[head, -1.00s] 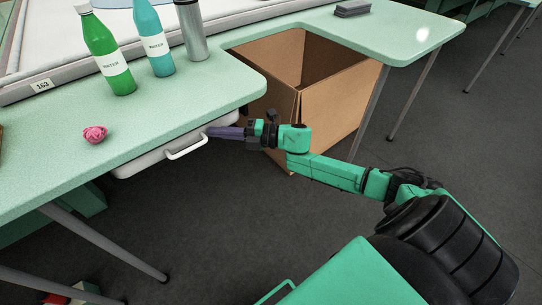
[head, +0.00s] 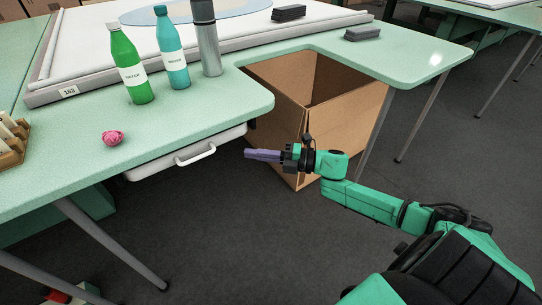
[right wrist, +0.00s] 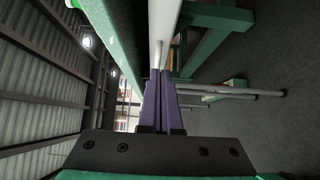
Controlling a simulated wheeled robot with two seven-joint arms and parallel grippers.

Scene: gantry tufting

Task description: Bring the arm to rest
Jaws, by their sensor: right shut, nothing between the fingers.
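My right gripper (head: 248,154) is shut and empty, with purple fingers. In the head view it hangs in the air to the right of the white drawer (head: 150,167) under the table edge, apart from the drawer's handle (head: 196,155). In the right wrist view the purple fingers (right wrist: 158,80) lie together and point along the table's edge. My left gripper is not in view.
The green table (head: 80,175) holds a pink ball (head: 113,138), a green bottle (head: 134,75), a teal bottle (head: 174,55) and a metal flask (head: 207,45). An open cardboard box (head: 345,117) stands behind my right gripper. Grey floor is clear in front.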

